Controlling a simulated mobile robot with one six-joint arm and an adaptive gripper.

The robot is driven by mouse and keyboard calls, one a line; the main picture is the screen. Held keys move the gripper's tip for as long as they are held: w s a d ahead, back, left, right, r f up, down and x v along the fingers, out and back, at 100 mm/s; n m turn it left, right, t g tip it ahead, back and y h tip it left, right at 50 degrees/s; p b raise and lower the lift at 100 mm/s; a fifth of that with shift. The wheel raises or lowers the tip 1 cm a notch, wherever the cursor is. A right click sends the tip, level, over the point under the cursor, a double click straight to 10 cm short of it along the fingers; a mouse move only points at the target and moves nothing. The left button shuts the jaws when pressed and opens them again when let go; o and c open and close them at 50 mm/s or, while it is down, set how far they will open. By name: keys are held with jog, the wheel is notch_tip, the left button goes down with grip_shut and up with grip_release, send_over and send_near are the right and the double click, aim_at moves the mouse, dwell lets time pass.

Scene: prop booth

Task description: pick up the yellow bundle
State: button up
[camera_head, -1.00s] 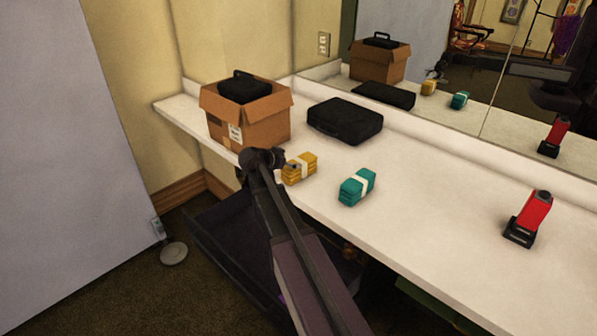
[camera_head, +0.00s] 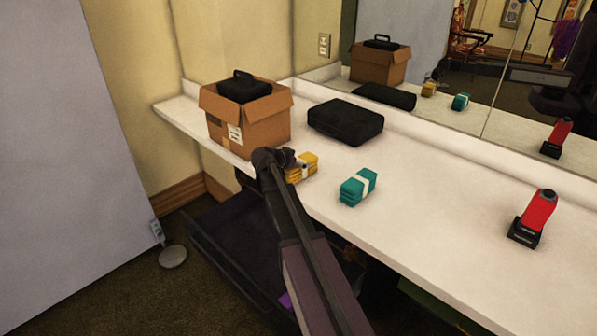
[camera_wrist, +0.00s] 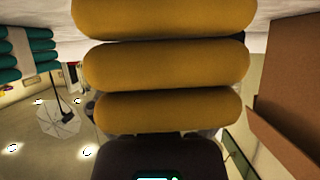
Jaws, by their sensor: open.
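The yellow bundle (camera_head: 309,162) is a stack with a pale band, lying near the counter's front edge between the cardboard box and the teal bundle. In the wrist view the yellow bundle (camera_wrist: 165,62) fills the centre as thick rounded layers, very close. My gripper (camera_head: 287,158) is open at the bundle's left front side and hides part of it. I cannot tell whether the fingers touch it or how far they reach around it.
A teal bundle (camera_head: 357,187) lies to the right on the white counter (camera_head: 430,215). A cardboard box (camera_head: 262,129) holding a black case (camera_head: 243,88) stands at left. Another black case (camera_head: 345,121) lies behind. A red device (camera_head: 533,215) stands far right. A mirror backs the counter.

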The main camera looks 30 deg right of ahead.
aim_at(300, 160)
dwell(0.4)
jog(key=c, duration=1.1)
jog(key=shift+r, duration=0.2)
notch_tip(300, 160, up, 10)
jog(key=p, duration=1)
jog(key=shift+f, duration=0.2)
